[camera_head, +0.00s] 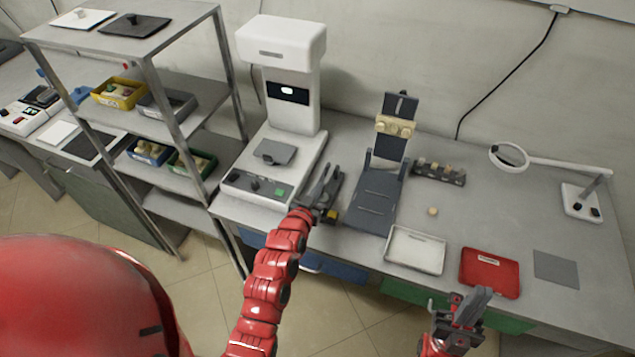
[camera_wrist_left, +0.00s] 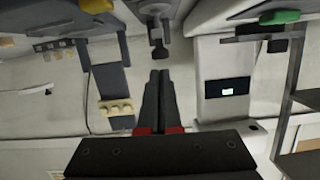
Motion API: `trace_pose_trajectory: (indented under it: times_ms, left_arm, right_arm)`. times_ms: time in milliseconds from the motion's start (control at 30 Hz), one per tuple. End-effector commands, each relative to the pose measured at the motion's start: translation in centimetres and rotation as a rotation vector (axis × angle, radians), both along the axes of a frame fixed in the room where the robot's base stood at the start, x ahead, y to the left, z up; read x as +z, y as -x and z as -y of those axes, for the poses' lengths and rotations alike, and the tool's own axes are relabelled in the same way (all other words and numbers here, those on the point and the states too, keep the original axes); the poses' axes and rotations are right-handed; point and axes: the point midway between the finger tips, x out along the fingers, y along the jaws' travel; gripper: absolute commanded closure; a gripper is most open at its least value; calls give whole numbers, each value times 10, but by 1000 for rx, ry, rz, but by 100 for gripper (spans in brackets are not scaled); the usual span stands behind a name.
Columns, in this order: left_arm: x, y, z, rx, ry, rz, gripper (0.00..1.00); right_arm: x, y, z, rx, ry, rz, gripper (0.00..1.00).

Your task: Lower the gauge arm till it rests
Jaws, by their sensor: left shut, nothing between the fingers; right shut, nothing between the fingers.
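A small dark device (camera_head: 339,182) stands on the bench between the white machine and the grey hinged fixture, partly hidden by my left gripper. In the left wrist view, which is upside down, a grey part with a black knob-like end (camera_wrist_left: 158,50) lies just beyond my fingertips, seemingly apart from them. It may be the gauge arm; its angle is hard to tell. My left gripper (camera_head: 325,174) is shut and empty beside the device, and shows in the wrist view (camera_wrist_left: 160,76). My right gripper (camera_head: 478,298) is shut and empty near the bench's front edge, by the red tray.
The white machine (camera_head: 281,45) stands left of the device. The grey fixture (camera_head: 372,200) with its upright plate stands right. A white tray (camera_head: 415,251), red tray (camera_head: 490,272), slotted block (camera_head: 438,174) and magnifier lamp (camera_head: 581,203) are on the bench. A metal rack (camera_head: 180,133) stands left.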

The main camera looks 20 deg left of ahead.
Motion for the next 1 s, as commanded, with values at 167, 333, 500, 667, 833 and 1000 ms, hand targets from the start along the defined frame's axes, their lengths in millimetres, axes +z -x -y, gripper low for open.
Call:
trace_pose_trajectory:
  times_ms: [167,333,500,667,833,1000]
  left_arm:
    - [-6,0,-1,1,1,-2,100]
    - [-6,0,-1,1,1,0,100]
    - [-8,0,-1,1,1,2,100]
    - [-19,1,-1,2,2,21,100]
    - [-21,2,-1,1,2,36,100]
    - [-21,3,-1,0,3,31,100]
  right_arm:
    - [2,0,0,0,0,0,100]
    - [2,0,0,0,0,0,100]
    - [-2,0,0,0,0,0,100]
    - [-22,0,0,0,0,0,100]
    - [-31,0,0,0,0,0,100]
    - [-29,0,0,0,0,0,100]
